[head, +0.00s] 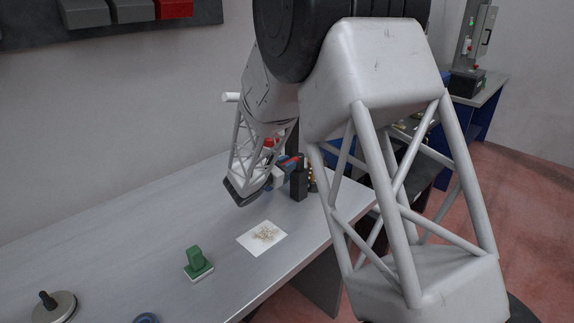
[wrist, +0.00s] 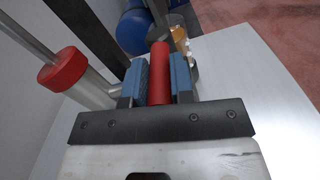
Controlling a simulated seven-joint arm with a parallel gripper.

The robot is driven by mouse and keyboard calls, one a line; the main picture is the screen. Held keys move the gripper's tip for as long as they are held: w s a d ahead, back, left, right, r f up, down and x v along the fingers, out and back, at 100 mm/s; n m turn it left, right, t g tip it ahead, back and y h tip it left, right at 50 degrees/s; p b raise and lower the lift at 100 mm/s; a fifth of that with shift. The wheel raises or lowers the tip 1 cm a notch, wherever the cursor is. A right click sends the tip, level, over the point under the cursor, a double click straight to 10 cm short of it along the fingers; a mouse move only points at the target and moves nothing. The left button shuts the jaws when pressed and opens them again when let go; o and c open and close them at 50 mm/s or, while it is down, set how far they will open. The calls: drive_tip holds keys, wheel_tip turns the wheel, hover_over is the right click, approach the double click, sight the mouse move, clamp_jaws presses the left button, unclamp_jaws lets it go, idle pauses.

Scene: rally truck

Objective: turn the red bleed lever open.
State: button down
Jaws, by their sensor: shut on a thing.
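The red bleed lever (wrist: 160,72) is a red bar in the middle of the wrist view, pointing away from me. My gripper (wrist: 160,80) has its two blue finger pads on either side of the lever and is shut on it. In the head view my gripper (head: 284,170) is over the far end of the bench, beside a black upright block (head: 299,184). A bit of red shows at the fingers there, but the lever's base and exact angle are hidden.
A red round cap on a pale cylinder (wrist: 63,71) stands close left of the fingers. A blue round object (wrist: 134,32) lies beyond. The bench (head: 120,235) carries a white sheet with small bits (head: 262,238) and a green block (head: 197,262). The bench's right edge is near.

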sight(300, 160)
drive_tip(key=shift+s+d+n+t+y, duration=0.15)
drive_tip(key=shift+s+n+t+y, duration=0.05)
drive_tip(key=shift+n+t+y, duration=0.25)
drive_tip(key=shift+s+d+n+t+y, duration=0.2)
drive_tip(key=shift+d+n+t+y, duration=0.15)
drive_tip(key=shift+n+t+y, duration=0.55)
drive_tip(key=shift+s+d+n+t+y, duration=0.2)
drive_tip(key=shift+d+n+y, duration=0.3)
drive_tip(key=shift+y, duration=0.7)
drive_tip(key=shift+s+d+n+t+y, duration=0.15)
drive_tip(key=shift+d+n+t+y, duration=0.1)
drive_tip(key=shift+n+t+y, duration=0.55)
drive_tip(key=shift+s+d+n+t+y, duration=0.1)
drive_tip(key=shift+d+n+y, duration=0.2)
drive_tip(key=shift+n+y, duration=0.5)
drive_tip(key=shift+d+n+t+y, duration=0.1)
drive_tip(key=shift+d+n+y, duration=0.3)
drive_tip(key=shift+y, duration=0.85)
drive_tip(key=shift+s+d+n+t+y, duration=0.1)
drive_tip(key=shift+d+n+y, duration=0.1)
drive_tip(key=shift+n+y, duration=0.65)
drive_tip(key=c, duration=1)
unclamp_jaws()
drive_tip(key=s, duration=0.7)
drive_tip(key=shift+s, duration=0.35)
